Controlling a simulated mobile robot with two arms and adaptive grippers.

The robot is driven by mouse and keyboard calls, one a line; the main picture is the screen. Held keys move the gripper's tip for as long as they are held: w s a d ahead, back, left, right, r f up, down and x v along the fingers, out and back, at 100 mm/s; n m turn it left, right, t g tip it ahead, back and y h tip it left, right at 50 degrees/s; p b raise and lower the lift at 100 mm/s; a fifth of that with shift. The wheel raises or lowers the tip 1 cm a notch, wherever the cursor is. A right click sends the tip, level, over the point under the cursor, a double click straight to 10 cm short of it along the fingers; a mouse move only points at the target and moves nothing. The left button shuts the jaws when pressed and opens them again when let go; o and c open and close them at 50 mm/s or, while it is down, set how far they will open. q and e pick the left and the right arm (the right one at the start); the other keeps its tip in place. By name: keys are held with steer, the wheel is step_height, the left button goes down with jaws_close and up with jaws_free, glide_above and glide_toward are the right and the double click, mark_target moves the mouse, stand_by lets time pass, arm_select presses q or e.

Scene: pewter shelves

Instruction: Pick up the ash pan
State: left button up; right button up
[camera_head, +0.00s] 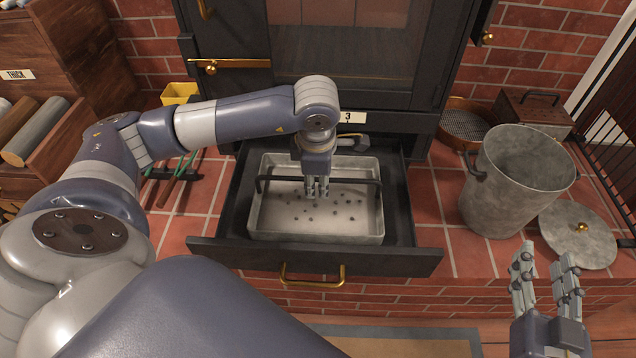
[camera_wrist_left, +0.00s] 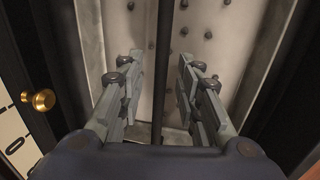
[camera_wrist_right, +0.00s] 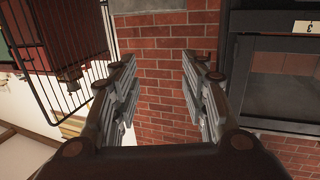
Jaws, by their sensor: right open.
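The ash pan (camera_head: 262,222) is a grey metal tray with pale ash and dark bits in it, sitting in the pulled-out black drawer under the stove. A dark bar handle (camera_head: 350,181) spans it from side to side. My left gripper (camera_head: 317,193) points down over the middle of the pan at the handle. In the left wrist view the handle bar (camera_wrist_left: 161,75) runs between the two fingers, which stand apart on either side of it and do not visibly touch it. My right gripper (camera_head: 546,270) is open and empty at the lower right, away from the pan.
The drawer front (camera_head: 215,252) has a brass handle (camera_head: 312,274). A galvanized bucket (camera_head: 510,190) and a round lid (camera_head: 577,235) stand on the brick hearth at right. A sieve (camera_head: 466,128) is behind them. Green-handled tools (camera_head: 178,178) and a yellow container (camera_head: 180,93) are at left.

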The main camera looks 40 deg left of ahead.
arm_select(q)
jaws_close()
steer(key=shift+r, duration=0.1)
steer(key=shift+r, duration=0.2)
steer(key=shift+r+p, duration=0.3)
steer(key=shift+r, duration=0.1)
steer(key=d, duration=0.2)
steer(key=s+d+p, duration=0.1)
steer(key=d, duration=0.1)
steer(key=shift+s+r, duration=0.1)
steer(key=shift+r, duration=0.25)
step_height(320, 180, up, 13)
steer(key=p, duration=0.3)
arm_select(e)
steer(key=s+d+f+g+h, duration=0.1)
steer(key=s+d+f+g, duration=0.2)
steer(key=s+f+g, duration=0.3)
steer(key=s+d+f+g+h, duration=0.2)
steer(key=s+f+g, duration=0.4)
steer(key=s+f, duration=0.3)
steer(key=shift+d+f+m, duration=0.25)
steer(key=shift+d+m, duration=0.05)
steer(key=shift+d, duration=0.3)
